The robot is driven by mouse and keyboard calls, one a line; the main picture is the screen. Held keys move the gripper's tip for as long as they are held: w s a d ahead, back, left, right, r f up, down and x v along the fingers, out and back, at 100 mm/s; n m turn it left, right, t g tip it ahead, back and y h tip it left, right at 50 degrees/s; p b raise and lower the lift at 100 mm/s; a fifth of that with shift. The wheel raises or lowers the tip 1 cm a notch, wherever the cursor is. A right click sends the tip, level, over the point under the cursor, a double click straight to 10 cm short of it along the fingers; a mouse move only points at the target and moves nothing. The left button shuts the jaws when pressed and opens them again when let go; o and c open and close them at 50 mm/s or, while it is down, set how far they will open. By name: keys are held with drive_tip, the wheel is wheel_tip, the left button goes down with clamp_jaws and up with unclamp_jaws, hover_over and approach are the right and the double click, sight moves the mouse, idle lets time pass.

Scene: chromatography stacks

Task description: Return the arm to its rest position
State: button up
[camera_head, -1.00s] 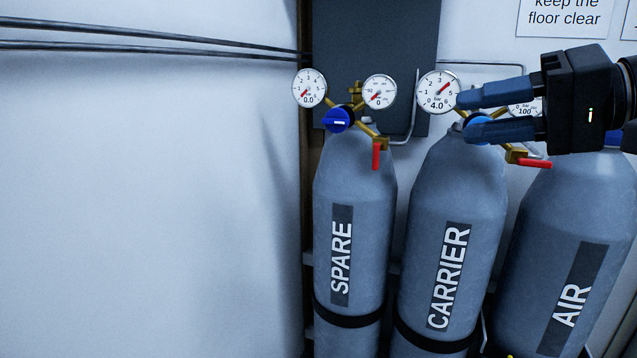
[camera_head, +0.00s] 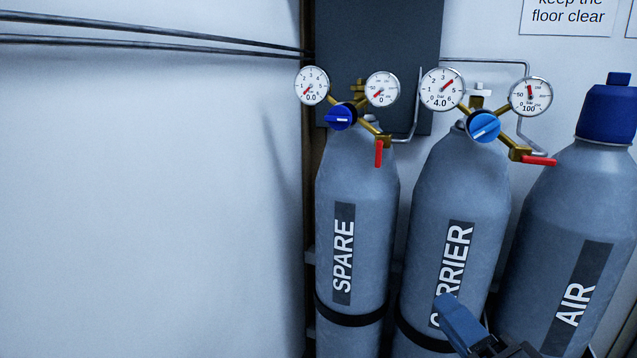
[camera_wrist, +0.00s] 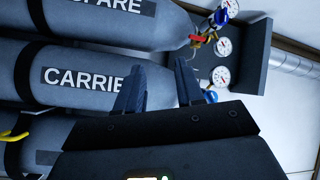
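My gripper (camera_wrist: 158,66) is open and empty in the wrist view, its two dark blue fingers apart in front of the CARRIER cylinder (camera_wrist: 85,82). In the head view only part of my gripper (camera_head: 457,318) shows at the bottom edge. It overlaps the lower CARRIER label and the cylinder (camera_head: 460,195); whether it touches cannot be told. The rest of my arm is out of view there. The CARRIER regulator has a light blue knob (camera_head: 484,127), a gauge (camera_head: 442,89) reading 4.0 bar, another gauge (camera_head: 530,97) reading 100, and a red lever (camera_head: 539,161) lying nearly level.
The SPARE cylinder (camera_head: 350,200) stands left, its gauges at 0 and its red lever (camera_head: 379,153) hanging down. The AIR cylinder (camera_head: 540,215) stands right with a blue cap (camera_head: 608,110). A dark panel (camera_head: 400,40) is behind.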

drive_tip(key=s+d+f+n+g+h, duration=0.1)
drive_tip(key=s+f+h, duration=0.2)
drive_tip(key=s+f, duration=0.45)
drive_tip(key=s+d+f+n+g+h, duration=0.15)
drive_tip(key=s+f, duration=0.25)
drive_tip(key=s, duration=0.6)
drive_tip(key=s+d+r+n, duration=0.1)
drive_tip(key=s+n, duration=0.6)
drive_tip(key=s, duration=1)
drive_tip(key=shift+s+d+n+g+h, duration=0.35)
drive_tip(key=shift+s+d, duration=0.05)
drive_tip(key=shift+d, duration=0.1)
drive_tip(key=shift+a, duration=0.1)
